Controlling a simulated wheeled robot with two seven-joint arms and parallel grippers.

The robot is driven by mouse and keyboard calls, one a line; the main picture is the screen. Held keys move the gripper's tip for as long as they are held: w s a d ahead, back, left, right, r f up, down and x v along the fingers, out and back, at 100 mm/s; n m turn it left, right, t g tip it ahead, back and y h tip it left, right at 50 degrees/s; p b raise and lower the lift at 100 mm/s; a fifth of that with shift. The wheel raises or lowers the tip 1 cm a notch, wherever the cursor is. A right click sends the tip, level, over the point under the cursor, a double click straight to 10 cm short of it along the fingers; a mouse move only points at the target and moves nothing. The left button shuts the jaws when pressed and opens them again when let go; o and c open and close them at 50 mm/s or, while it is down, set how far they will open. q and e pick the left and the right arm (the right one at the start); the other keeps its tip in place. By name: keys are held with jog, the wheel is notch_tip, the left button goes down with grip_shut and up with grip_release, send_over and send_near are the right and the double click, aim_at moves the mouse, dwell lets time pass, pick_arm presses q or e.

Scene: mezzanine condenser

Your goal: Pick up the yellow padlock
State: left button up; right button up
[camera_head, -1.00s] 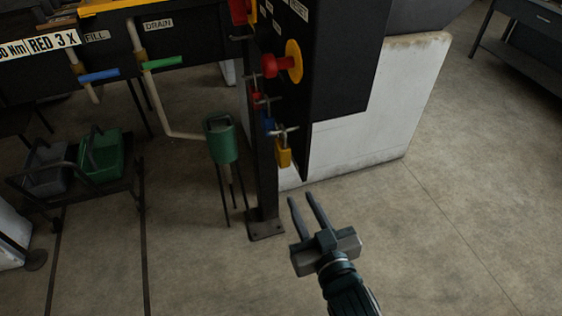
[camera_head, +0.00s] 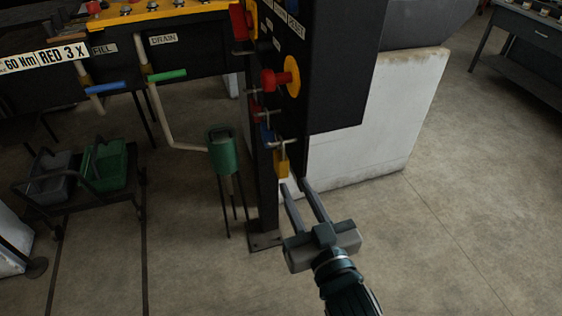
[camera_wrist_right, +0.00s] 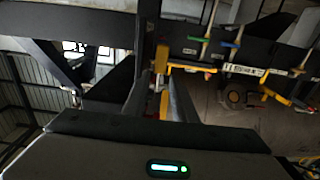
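The yellow padlock (camera_head: 282,163) hangs by its shackle from a peg low on the dark post in the head view. My right gripper (camera_head: 294,183) is open and empty, with its two fingers pointing up toward the padlock. The fingertips are just below and beside the padlock, and I cannot tell whether they touch it. In the right wrist view a small yellow thing (camera_wrist_right: 164,104) shows near the gripper's fingers, probably the padlock. My left gripper is in neither view.
A red padlock (camera_head: 255,110) and a blue padlock (camera_head: 267,132) hang close above on the same post. A red and yellow knob (camera_head: 284,77) sticks out higher up. Floor at right is clear.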

aim_at(284, 165)
jog(key=p+x, duration=0.2)
jog(key=x, duration=0.6)
jog(key=shift+w+f, duration=0.1)
jog(key=shift+w, duration=0.2)
jog(key=p+x, duration=0.1)
jog(key=x, duration=0.4)
jog(key=shift+w+a, duration=0.2)
jog(key=shift+w, duration=0.15)
grip_shut()
